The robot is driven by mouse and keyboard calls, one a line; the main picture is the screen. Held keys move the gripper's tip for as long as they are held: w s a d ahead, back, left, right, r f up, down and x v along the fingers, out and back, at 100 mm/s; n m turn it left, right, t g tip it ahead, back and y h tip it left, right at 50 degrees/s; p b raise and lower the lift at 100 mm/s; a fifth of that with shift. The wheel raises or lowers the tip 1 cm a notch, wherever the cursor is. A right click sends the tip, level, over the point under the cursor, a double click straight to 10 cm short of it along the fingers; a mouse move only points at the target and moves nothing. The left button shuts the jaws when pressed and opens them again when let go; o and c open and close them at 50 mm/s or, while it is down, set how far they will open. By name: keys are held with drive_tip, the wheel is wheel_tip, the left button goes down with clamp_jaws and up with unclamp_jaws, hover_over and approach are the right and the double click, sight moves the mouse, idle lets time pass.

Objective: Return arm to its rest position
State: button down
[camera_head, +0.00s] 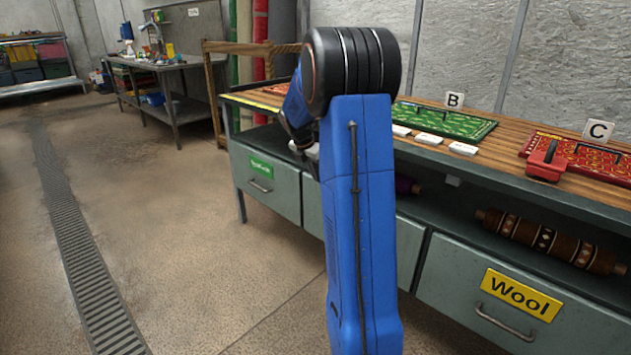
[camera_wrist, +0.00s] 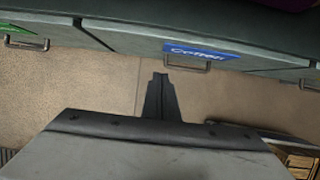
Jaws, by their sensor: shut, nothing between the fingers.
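My blue arm (camera_head: 360,220) stands upright in the middle of the head view, folded at a black round joint. Its far end lies behind the upper link, beside the workbench front, so my gripper is mostly hidden in that view. In the wrist view my gripper (camera_wrist: 160,82) shows as dark fingers pressed together, empty, over bare floor. The fingers point toward the drawer with the blue Cotton label (camera_wrist: 203,50) and appear apart from it.
The workbench (camera_head: 245,165) has drawers, including one with a yellow Wool label (camera_head: 521,293). On it lie a green rug (camera_head: 455,125), a red rug (camera_head: 590,160) and a red scrubber (camera_head: 545,163). A rolled rug (camera_head: 550,240) lies on its shelf. The floor at left is clear, with a drain grate (camera_head: 75,230).

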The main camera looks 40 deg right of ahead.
drive_tip(key=shift+a+r, duration=0.1)
drive_tip(key=shift+r, duration=0.1)
drive_tip(key=s+a+r+m+t+y, duration=0.1)
drive_tip(key=s+a+r+m, duration=0.25)
drive_tip(key=a, duration=0.45)
drive_tip(key=s+a+r+m+t, duration=0.1)
drive_tip(key=s+a+r+m, duration=0.15)
drive_tip(key=s+a, duration=0.4)
drive_tip(key=s+a+r+m+y, duration=0.1)
drive_tip(key=s+a+r+m, duration=0.2)
drive_tip(key=a, duration=0.6)
drive_tip(key=s+a+f+m+t+y, duration=0.1)
drive_tip(key=s+a+f+m, duration=0.1)
drive_tip(key=s+a+m, duration=0.3)
drive_tip(key=s+a+f+m+t+y, duration=0.1)
drive_tip(key=s+a+m, duration=0.4)
drive_tip(key=s+a, duration=0.6)
drive_tip(key=s+f, duration=0.1)
drive_tip(key=s, duration=0.3)
drive_tip(key=shift+s+f, duration=0.3)
drive_tip(key=shift+s, duration=0.1)
drive_tip(key=shift+s+d, duration=0.1)
